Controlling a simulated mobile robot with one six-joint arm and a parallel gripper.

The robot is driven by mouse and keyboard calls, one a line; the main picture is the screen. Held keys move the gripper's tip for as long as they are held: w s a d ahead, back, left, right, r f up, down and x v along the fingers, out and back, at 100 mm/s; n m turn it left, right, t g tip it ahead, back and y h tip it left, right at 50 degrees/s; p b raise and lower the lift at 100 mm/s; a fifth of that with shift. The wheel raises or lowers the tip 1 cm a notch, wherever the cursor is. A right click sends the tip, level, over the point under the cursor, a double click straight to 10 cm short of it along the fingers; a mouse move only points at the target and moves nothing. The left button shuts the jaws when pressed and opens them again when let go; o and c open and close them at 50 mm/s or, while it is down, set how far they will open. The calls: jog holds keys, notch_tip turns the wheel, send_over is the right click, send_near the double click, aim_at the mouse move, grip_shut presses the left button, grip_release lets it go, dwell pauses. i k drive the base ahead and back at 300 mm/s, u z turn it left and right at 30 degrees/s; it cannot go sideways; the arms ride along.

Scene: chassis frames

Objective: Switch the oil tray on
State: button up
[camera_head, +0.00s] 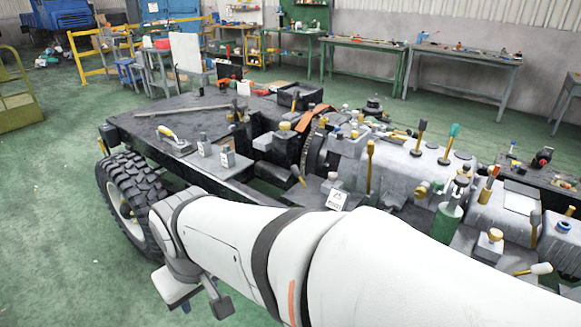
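No thing that I can clearly tell as an oil tray or its switch shows in the head view. The chassis frame (215,128) stands in the middle, with a dark flat deck and a large black tyre (133,180). My white arm crosses the foreground and hides the near side of the chassis. My gripper (193,297) is at the arm's far left end, low beside the tyre and outside the frame. Its fingers are partly hidden, and I cannot tell whether they are open or hold anything.
Several levers with yellow and teal grips (450,140) rise from the grey machinery at right. A green cylinder (446,222) stands among them. A trowel-like tool (172,137) lies on the deck. Workbenches (465,58) line the back wall. Green floor is free at left.

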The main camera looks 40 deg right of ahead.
aim_at(392, 201)
jog(key=z, duration=2.2)
jog(key=k, duration=0.65)
jog(key=z, duration=0.6)
jog(key=i, duration=1.95)
jog(key=u, duration=0.75)
